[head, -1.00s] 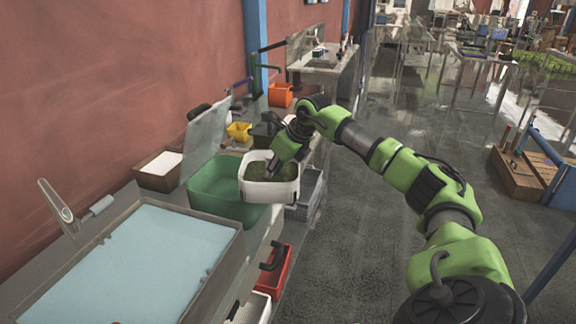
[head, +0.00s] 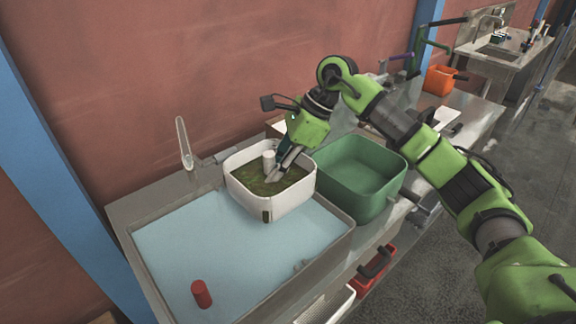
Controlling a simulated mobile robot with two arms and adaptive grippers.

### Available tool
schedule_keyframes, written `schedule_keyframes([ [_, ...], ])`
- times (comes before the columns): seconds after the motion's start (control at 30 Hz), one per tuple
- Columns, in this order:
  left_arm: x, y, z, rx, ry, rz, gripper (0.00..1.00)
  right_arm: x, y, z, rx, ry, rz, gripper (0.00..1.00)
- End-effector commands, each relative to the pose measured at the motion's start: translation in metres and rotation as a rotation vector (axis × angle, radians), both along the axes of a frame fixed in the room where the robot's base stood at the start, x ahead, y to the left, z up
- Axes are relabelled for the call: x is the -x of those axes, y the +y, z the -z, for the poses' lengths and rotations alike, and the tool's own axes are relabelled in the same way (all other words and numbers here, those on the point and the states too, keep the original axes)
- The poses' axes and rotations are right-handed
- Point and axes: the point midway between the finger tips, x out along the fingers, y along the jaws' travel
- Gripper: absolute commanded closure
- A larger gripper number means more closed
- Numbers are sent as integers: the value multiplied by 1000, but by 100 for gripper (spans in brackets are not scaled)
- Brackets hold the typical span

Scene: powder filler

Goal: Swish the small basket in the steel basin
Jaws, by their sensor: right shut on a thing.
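The small basket (head: 289,204) is white, squarish and has dark green stuff inside. My right gripper (head: 277,172) reaches into it from above and is shut on a pale upright post inside the basket. The basket looks level and shows over the back right part of the steel basin (head: 348,228). The basin holds pale blue water (head: 220,260). I cannot tell whether the basket's underside touches the water. My left gripper is not in view.
A green tub (head: 365,170) stands right of the basin. A tap (head: 185,145) rises at the basin's back edge. A red cylinder (head: 201,294) shows in the basin's near part. A red container (head: 372,270) sits below the counter. An orange bin (head: 440,79) stands farther back.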

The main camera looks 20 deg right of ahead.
Motion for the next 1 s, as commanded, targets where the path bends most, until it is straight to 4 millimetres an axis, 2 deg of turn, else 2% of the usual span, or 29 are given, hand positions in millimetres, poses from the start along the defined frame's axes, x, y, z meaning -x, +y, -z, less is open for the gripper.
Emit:
schedule_keyframes([
  [0.47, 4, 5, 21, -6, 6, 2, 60, 0, -1, 40, -2, 0, 4, 100],
  [1.0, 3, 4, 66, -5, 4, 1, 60, -1, -1, 95, -2, -1, 6, 100],
])
